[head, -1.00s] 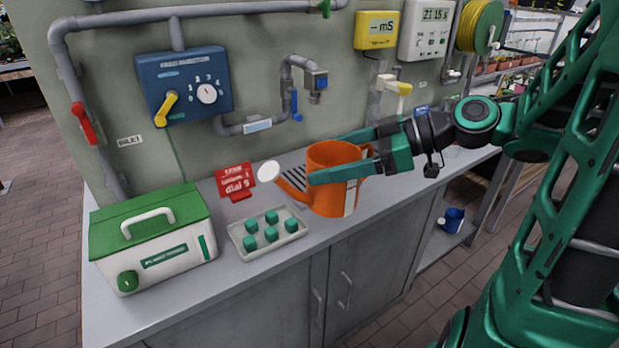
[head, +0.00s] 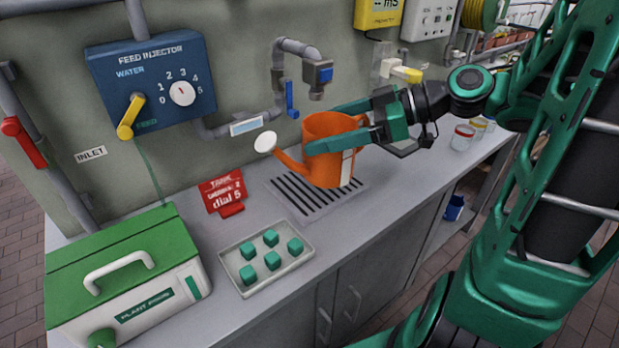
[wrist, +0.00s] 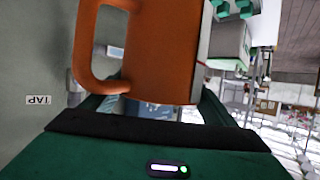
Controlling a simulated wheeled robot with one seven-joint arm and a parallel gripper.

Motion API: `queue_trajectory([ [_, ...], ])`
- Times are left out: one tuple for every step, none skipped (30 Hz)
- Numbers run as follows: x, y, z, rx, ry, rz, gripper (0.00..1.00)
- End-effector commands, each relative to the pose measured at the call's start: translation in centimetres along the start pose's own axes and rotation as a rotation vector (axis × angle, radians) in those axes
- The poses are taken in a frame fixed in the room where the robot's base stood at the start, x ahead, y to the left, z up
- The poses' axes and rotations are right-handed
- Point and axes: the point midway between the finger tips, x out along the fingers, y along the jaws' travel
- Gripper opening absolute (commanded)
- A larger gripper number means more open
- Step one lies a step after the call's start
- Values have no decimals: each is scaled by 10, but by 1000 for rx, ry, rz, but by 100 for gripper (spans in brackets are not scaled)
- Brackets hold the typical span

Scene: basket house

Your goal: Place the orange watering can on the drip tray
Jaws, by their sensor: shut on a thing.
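The orange watering can (head: 322,168) is upright, with its white spout rose (head: 265,142) pointing left. My gripper (head: 322,128) is shut on the can, one finger on its near side and one behind it. In the wrist view the can (wrist: 150,50) and its handle fill the middle, between my fingers. The drip tray (head: 300,200), a dark slotted grate in the bench top, shows to the left of and in front of the can. The can is over its right part in the picture. Whether its base touches the tray, I cannot tell.
A tap pipe (head: 318,72) with a blue lever hangs behind the can. A tray of teal cubes (head: 240,285), a red dial card (head: 226,195) and a green-lidded box (head: 130,270) stand to the left. Jars (head: 463,137) stand at the right.

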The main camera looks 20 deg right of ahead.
Motion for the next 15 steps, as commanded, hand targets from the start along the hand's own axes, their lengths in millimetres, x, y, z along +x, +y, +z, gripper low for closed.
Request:
queue_trajectory([
  [4, -3, -2, -4, 0, -8, 42],
  [6, -4, -2, -6, 0, -12, 42],
  [8, -6, -4, -8, 0, -17, 42],
  [10, -7, -4, -10, 0, -21, 42],
  [12, -8, -5, -11, 0, -25, 42],
  [14, -10, -6, -13, 0, -28, 42],
  [15, -10, -6, -14, 0, -30, 42],
  [16, -11, -7, -14, 0, -32, 42],
  [17, -11, -7, -15, 0, -34, 42],
  [18, -11, -7, -15, 0, -35, 42],
  [18, -10, -7, -15, 1, -36, 42],
  [20, -8, -6, -14, 1, -37, 42],
  [21, -5, -4, -13, 1, -38, 42],
  [23, -2, -3, -13, 0, -38, 42],
  [26, 3, -1, -13, 1, -40, 42],
])
